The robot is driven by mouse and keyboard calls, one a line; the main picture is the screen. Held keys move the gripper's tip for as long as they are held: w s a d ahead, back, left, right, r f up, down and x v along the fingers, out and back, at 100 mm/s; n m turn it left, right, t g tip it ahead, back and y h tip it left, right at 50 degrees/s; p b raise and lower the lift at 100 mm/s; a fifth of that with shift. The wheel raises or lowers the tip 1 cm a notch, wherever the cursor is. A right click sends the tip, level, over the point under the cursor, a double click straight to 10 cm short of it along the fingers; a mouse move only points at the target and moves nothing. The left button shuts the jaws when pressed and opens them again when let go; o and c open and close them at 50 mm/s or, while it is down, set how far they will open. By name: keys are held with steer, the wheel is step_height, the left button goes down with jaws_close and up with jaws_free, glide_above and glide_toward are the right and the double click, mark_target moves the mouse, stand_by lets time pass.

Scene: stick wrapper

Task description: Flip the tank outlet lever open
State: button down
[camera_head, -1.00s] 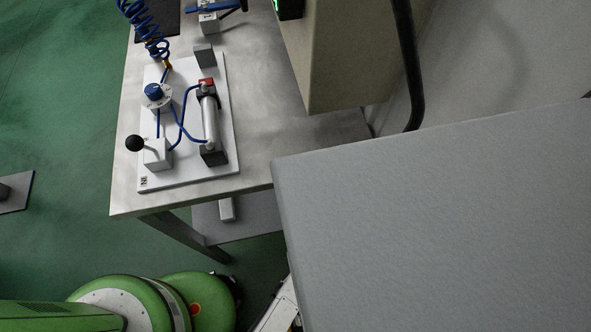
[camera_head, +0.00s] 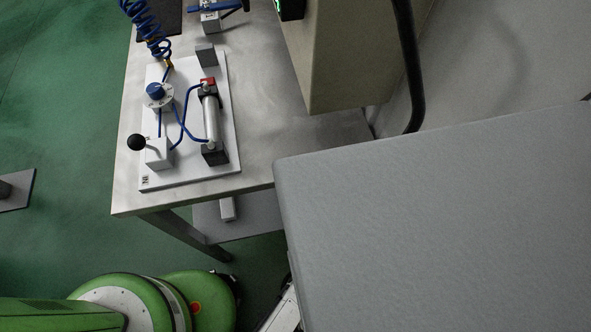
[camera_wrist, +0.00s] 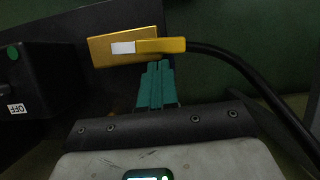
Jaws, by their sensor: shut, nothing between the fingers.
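In the head view, a blue lever handle (camera_head: 221,5) sits on a small labelled block (camera_head: 210,21) at the top edge of the picture, partly cut off. I cannot tell for sure that it is the tank outlet lever, nor its position. In the wrist view, the teal fingers of my gripper (camera_wrist: 157,68) are together and empty. Their tips are just below a yellow bar-like piece (camera_wrist: 125,47) with a white patch. I cannot tell whether they touch it. My gripper does not show in the head view.
A white board (camera_head: 190,177) with a black-knobbed lever (camera_head: 137,142), a blue knob (camera_head: 155,91) and a cylinder (camera_head: 211,120) lies on the metal table (camera_head: 264,115). A black cable (camera_wrist: 237,65) and a black box (camera_wrist: 35,80) marked OFF flank my gripper. A grey panel (camera_head: 440,230) fills the lower right.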

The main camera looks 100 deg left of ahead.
steer(key=w+a+r+m, duration=0.1)
steer(key=w+a+r, duration=0.2)
steer(key=w+r, duration=0.5)
steer(key=b+x, duration=0.1)
steer(key=x, duration=0.2)
steer(key=s+b+x, duration=0.1)
steer(key=x, duration=0.2)
steer(key=b+x, duration=0.1)
steer(key=x, duration=0.2)
steer(key=shift+s+a, duration=0.2)
steer(key=shift+s, duration=0.3)
steer(key=shift+s+d+r+p, duration=0.1)
steer(key=shift+s+d+p, duration=0.15)
steer(key=shift+s, duration=0.35)
steer(key=shift+s+d+r+p, duration=0.15)
steer(key=shift+s+p, duration=0.1)
steer(key=shift+s, duration=0.35)
steer(key=shift+s+d+f, duration=0.1)
steer(key=shift+s+d, duration=0.15)
steer(key=shift+s, duration=0.4)
steer(key=shift+s+d+n+p, duration=0.15)
steer(key=shift+s+n+p, duration=0.3)
steer(key=shift+s, duration=0.25)
steer(key=shift+s+f, duration=0.1)
steer(key=shift+d, duration=0.1)
